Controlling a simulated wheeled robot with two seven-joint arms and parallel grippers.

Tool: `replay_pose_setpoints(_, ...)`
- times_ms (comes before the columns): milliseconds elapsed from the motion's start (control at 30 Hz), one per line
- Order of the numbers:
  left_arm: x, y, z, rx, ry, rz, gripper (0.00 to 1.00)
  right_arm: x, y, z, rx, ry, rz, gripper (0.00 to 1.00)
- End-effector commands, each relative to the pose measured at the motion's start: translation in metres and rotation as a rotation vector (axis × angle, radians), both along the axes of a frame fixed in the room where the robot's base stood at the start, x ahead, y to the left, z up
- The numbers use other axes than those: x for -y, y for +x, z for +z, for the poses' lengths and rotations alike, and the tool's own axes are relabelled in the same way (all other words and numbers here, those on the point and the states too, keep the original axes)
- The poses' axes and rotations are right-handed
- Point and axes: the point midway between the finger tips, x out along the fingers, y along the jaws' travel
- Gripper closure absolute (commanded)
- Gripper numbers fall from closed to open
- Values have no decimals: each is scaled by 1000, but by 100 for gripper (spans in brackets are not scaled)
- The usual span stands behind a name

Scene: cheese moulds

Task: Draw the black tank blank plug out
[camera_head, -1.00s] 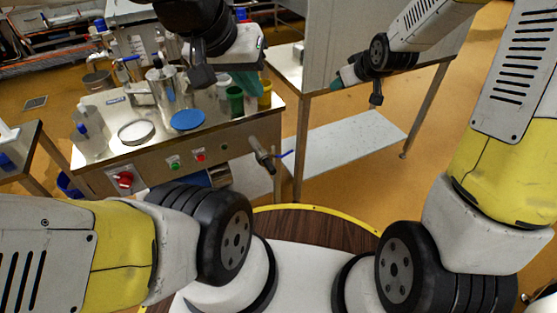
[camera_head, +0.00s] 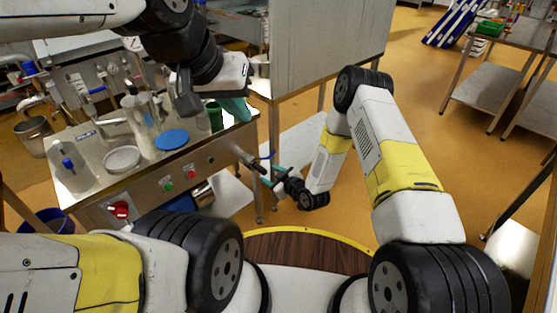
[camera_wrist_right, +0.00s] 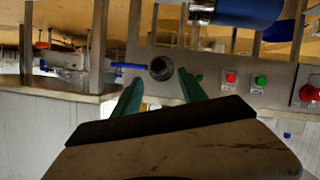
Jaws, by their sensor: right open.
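The black blank plug (camera_wrist_right: 161,68) shows in the right wrist view as a dark round end on the tank's outlet, facing the camera. In the head view the plug (camera_head: 257,167) is the dark tip of the metal outlet pipe on the steel bench's front. A blue lever (camera_wrist_right: 130,66) is beside it. My right gripper (camera_head: 271,178) is open and empty, with teal fingers pointing at the pipe end. In the wrist view its fingertips (camera_wrist_right: 160,78) flank the plug's line; contact is not clear. My left gripper (camera_head: 236,108) hangs over the bench's right end, its jaw gap hidden.
The steel bench (camera_head: 137,187) has red and green buttons on its front. On top are a blue disc (camera_head: 172,139), a white dish (camera_head: 122,159), a metal jug and a green cup (camera_head: 215,117). A tall grey panel stands behind.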

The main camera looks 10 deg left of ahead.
Motion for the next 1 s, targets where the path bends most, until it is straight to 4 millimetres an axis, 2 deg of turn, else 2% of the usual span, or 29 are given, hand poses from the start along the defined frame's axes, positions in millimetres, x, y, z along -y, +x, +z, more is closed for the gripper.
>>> replay_pose_setpoints(433,0,0,0,0,0,0,100,-41,41,-23,0,-1,1,50)
replay_pose_setpoints(600,0,0,0,0,0,0,100,-47,48,-26,-1,-1,0,50)
replay_pose_setpoints(867,0,0,0,0,0,0,100,-48,49,-26,-2,-1,-1,50)
replay_pose_setpoints(1000,0,0,0,0,0,0,100,-48,49,-26,-2,-1,-1,76)
